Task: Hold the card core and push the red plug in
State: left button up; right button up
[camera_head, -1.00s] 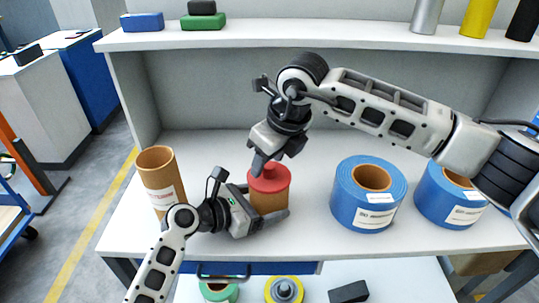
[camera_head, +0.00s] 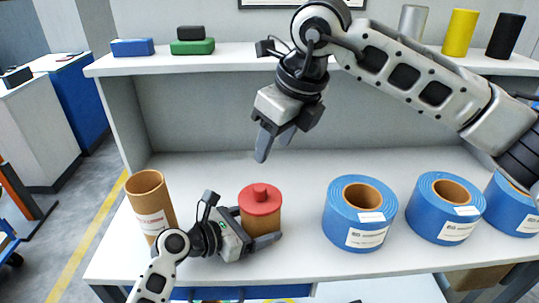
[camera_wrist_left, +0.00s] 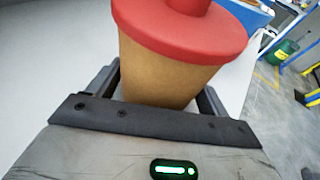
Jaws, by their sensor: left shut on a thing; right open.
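The brown card core (camera_head: 261,222) stands upright on the white bench. The red plug (camera_head: 260,198) with its knob on top sits on the core's upper end, its flange resting over the rim. My left gripper (camera_head: 262,240) is shut on the card core from the left, low on its side. The left wrist view shows the core (camera_wrist_left: 160,75) between the fingers and the red plug (camera_wrist_left: 180,30) above it. How deep the plug reaches inside is hidden. My right gripper (camera_head: 275,147) is open and empty, above the plug and apart from it.
A taller open card tube (camera_head: 150,205) stands left of my left gripper. Several blue tape rolls (camera_head: 357,217) lie to the right. The upper shelf (camera_head: 225,62) holds small boxes and cylinders behind my right arm.

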jog(key=shift+d+r, duration=0.1)
jog(key=shift+r, duration=0.2)
